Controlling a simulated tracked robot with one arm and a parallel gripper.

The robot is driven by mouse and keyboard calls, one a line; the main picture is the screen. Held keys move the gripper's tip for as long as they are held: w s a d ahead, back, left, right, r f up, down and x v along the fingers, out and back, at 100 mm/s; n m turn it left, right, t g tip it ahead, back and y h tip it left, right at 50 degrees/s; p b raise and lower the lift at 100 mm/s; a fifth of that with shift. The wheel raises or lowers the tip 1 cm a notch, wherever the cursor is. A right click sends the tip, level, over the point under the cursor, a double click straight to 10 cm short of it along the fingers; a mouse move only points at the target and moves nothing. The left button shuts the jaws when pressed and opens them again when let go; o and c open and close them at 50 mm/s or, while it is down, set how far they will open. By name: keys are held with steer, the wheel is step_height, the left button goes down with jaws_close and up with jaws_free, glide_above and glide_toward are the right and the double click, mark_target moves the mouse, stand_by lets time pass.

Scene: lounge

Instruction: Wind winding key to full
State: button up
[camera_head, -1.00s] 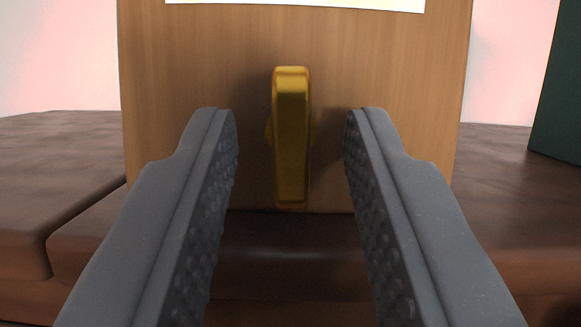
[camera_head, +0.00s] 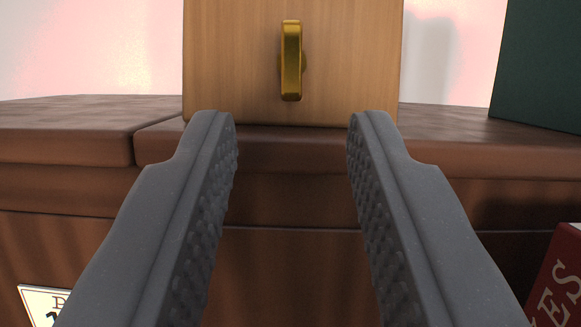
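The winding key (camera_head: 291,60) is a gold bar on the front face of a wooden box (camera_head: 225,65). It stands upright, its long side vertical, on a round hub partly hidden behind it. My gripper (camera_head: 291,120) is open and empty, with a wide gap between its dark grey fingers. The key appears above and beyond the fingertips, roughly centred between them, and nothing touches it. The top of the box is out of view.
The box stands on a brown wooden surface (camera_head: 480,140) with a front edge and panels below. A dark green object (camera_head: 540,65) stands at the right. A red book (camera_head: 555,285) is at the lower right, and a white printed label (camera_head: 40,303) at the lower left.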

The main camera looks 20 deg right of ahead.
steer(key=v, duration=0.6)
steer(key=shift+s+f, duration=0.3)
steer(key=shift+a, duration=0.1)
steer(key=s+a+r+n+g+y, duration=0.1)
steer(key=s+r+y, duration=0.25)
steer(key=r, duration=0.55)
steer(key=s+r+n+g+y, duration=0.1)
steer(key=s+r+y, duration=0.25)
steer(key=r, duration=0.55)
steer(key=s+d+r+g, duration=0.2)
steer(key=s+r, duration=0.2)
steer(key=s, duration=0.6)
steer(key=s+d+r+n+g, duration=0.1)
steer(key=s+d+r+g, duration=0.1)
steer(key=s+r, duration=0.3)
steer(key=s+d, duration=0.1)
steer(key=s, duration=0.3)
steer(key=shift+s, duration=0.4)
